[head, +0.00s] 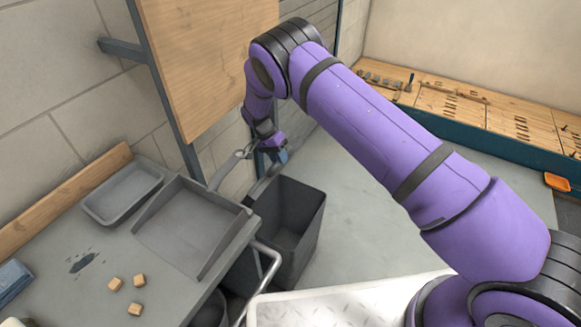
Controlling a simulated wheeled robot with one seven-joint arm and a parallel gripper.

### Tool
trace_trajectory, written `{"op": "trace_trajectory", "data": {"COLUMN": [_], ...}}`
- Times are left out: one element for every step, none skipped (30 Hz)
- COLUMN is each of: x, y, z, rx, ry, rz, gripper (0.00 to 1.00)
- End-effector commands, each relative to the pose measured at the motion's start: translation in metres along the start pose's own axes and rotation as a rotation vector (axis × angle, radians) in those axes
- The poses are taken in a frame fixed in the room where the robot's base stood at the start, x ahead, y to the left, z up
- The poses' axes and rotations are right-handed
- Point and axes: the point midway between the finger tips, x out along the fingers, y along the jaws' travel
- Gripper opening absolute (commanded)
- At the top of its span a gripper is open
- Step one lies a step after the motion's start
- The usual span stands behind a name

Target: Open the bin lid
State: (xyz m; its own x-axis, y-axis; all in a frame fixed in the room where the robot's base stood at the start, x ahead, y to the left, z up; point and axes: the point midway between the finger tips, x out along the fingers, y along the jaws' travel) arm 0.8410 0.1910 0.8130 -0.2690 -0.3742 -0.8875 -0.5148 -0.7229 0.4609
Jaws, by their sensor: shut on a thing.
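The dark grey bin (308,222) stands on the floor to the right of the workbench. Its top is uncovered and I see down into its dark inside. A narrow grey piece, which looks like the bin lid (264,184) seen nearly edge-on, stands raised at the bin's back left rim. My gripper (277,156) is at the upper end of this piece, above the back of the bin, and is shut on it. The fingertips are small here, and the exact contact is hard to see.
The workbench (98,236) at left holds a shallow tray (122,192), a dustpan-like tray (190,228) and several small wooden blocks (115,284). A pale metal rail (273,268) is close to the bin's front left. Grey floor (365,215) is clear to its right.

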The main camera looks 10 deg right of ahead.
Motion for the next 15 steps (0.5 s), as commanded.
{"op": "trace_trajectory", "data": {"x": [0.0019,0.0009,-0.0004,-0.0013,-0.0019,-0.0024,-0.0027,-0.0029,-0.0031,-0.0031,-0.0031,-0.003,-0.0029,-0.0029,-0.0028], "y": [-0.0077,-0.009,-0.0104,-0.0113,-0.0121,-0.0128,-0.0132,-0.0135,-0.0137,-0.0138,-0.0138,-0.0138,-0.0138,-0.0137,-0.0137], "z": [0.0044,0.0047,0.0049,0.0051,0.0052,0.0055,0.0056,0.0058,0.0059,0.0061,0.0062,0.0064,0.0065,0.0066,0.0067], "rx": [-0.005,-0.005,-0.005,-0.005,-0.006,-0.006,-0.006,-0.006,-0.006,-0.006,-0.006,-0.006,-0.006,-0.007,-0.007], "ry": [-0.002,-0.003,-0.004,-0.004,-0.005,-0.005,-0.006,-0.006,-0.006,-0.006,-0.007,-0.007,-0.007,-0.007,-0.008], "rz": [-0.007,-0.006,-0.005,-0.004,-0.004,-0.003,-0.002,-0.002,-0.002,-0.002,-0.001,-0.001,-0.001,-0.001,-0.001], "gripper": [0.0,0.0,0.0,0.0,0.0,0.0,0.0,0.0,0.0,0.0,0.0,0.0,0.0,0.0,0.0]}}
